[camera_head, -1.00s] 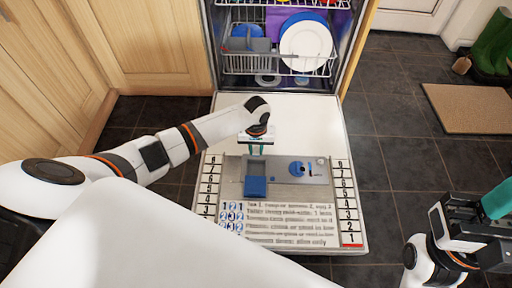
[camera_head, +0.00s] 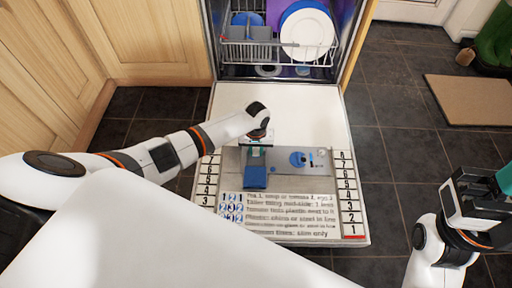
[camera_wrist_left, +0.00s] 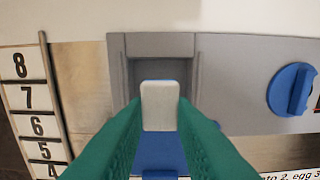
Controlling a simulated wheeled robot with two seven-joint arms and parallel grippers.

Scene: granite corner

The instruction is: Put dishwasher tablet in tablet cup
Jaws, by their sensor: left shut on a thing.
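My left gripper (camera_head: 254,152) is low over the dispenser on the lowered dishwasher door. In the left wrist view, its green fingers (camera_wrist_left: 160,128) are shut on a whitish tablet (camera_wrist_left: 160,104). The tablet cup is a grey open recess (camera_wrist_left: 164,72), its back part showing just beyond the tablet. The tablet and fingers hide the cup's front part, and I cannot tell whether the tablet is inside or above it. The blue lid (camera_head: 254,179) lies on the near side of the cup. My right gripper (camera_head: 503,182) is at the right edge, partly cut off, its jaw opening unclear.
A round blue cap (camera_head: 298,159) sits right of the cup on the grey dispenser panel (camera_head: 325,180). The lower rack (camera_head: 245,54) with plates stands behind. A brown mat (camera_head: 475,98) lies on the tiled floor.

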